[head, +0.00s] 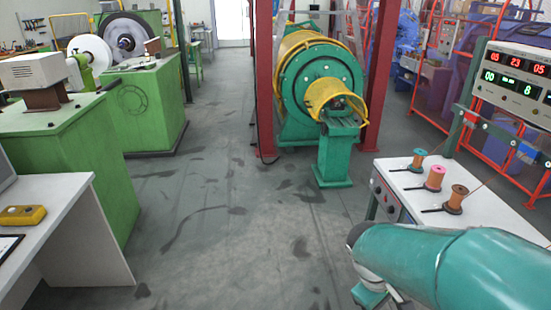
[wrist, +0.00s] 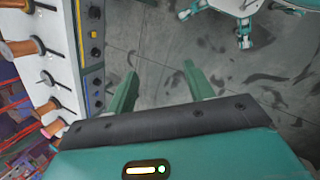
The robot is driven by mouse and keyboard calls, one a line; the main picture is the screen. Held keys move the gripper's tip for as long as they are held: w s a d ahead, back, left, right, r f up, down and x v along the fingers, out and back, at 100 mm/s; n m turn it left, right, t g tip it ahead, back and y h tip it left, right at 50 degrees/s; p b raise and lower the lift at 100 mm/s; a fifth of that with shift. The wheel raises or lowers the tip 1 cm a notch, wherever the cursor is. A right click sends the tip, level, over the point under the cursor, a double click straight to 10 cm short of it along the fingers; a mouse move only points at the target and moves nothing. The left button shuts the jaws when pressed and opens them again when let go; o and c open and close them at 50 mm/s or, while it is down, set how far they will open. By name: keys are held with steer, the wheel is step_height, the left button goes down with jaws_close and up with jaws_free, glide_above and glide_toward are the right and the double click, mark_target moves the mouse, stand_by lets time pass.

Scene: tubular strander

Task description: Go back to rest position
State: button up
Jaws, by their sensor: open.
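My gripper (wrist: 158,82) shows in the wrist view with its two green fingers apart and nothing between them. Grey floor lies beyond the fingertips. The gripper is beside the front panel of a white bench, with a gap of floor between. In the head view my green arm reaches in at the lower right, in front of the white bench (head: 400,176); the fingers do not show there clearly.
Teal, pink and brown spools (head: 435,178) stand on the bench beneath a digital display (head: 515,75). A green strander (head: 320,85) with a yellow guard stands ahead between red posts (head: 383,75). Green machines (head: 60,150) and a white desk (head: 60,230) line the left. The middle floor is clear.

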steer(key=s+a+r+m+t+y, duration=0.2)
steer(key=a+r+m+t, duration=0.1)
steer(key=r, duration=0.4)
steer(key=s+a+r+m+t+y, duration=0.2)
steer(key=s+a+r+m+t, duration=0.1)
steer(key=a+r, duration=0.2)
steer(key=shift+s+r, duration=0.15)
steer(key=shift+r, duration=0.7)
steer(key=c, duration=0.4)
steer(key=shift+o, duration=0.2)
steer(key=shift+d, duration=0.15)
